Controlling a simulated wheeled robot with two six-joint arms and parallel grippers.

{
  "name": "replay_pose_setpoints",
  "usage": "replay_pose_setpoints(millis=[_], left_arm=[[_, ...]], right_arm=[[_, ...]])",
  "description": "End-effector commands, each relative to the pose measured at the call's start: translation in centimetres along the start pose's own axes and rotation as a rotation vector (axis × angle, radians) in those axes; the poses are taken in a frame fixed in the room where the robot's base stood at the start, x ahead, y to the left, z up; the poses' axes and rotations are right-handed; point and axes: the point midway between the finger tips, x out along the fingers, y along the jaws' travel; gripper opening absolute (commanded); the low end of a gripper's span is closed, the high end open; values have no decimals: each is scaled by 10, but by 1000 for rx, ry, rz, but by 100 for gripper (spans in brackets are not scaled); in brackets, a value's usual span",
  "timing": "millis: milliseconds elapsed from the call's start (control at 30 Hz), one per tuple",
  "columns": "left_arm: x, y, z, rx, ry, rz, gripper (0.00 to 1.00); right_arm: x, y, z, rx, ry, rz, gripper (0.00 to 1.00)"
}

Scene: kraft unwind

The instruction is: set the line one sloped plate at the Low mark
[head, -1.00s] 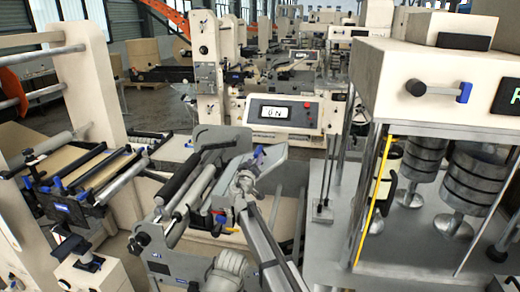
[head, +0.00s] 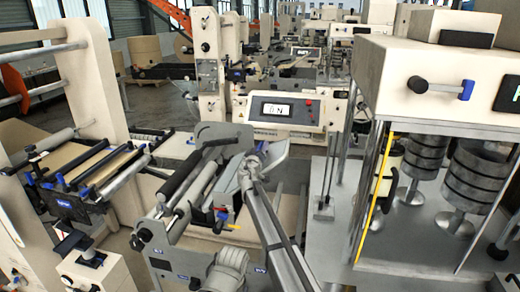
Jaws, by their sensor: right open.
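My right arm reaches in from the bottom centre, and its gripper (head: 270,153) is beside the near machine's roller frame, with pale grey parts tilted up to the right. The gripper is open, with nothing visible held in it. A grey sloped plate (head: 224,194) appears on that machine, left of my gripper and apart from it in the picture. A small yellow lever (head: 231,227) and a red piece (head: 222,213) sit at the plate's lower end. I cannot read a Low mark or tell the plate's setting. My left gripper is not in view.
A white console with a lit display (head: 285,110) stands behind the gripper. A machine with metal cylinders (head: 470,182) and a yellow upright bar (head: 375,200) fills the right side. A roller stand (head: 90,175) is at the left. Dark and pale rollers (head: 185,180) run beside the plate.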

Motion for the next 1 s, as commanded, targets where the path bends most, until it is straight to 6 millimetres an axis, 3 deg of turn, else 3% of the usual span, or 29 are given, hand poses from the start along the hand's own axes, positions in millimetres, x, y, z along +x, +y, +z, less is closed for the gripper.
replay_pose_setpoints(millis=[167, 633, 1000], left_arm=[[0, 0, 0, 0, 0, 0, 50], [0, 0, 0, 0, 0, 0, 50], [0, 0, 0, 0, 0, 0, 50]], right_arm=[[-1, 0, 0, 0, 0, 0, 53], [-1, 0, 0, 0, 0, 0, 0], [-1, 0, 0, 0, 0, 0, 0]])
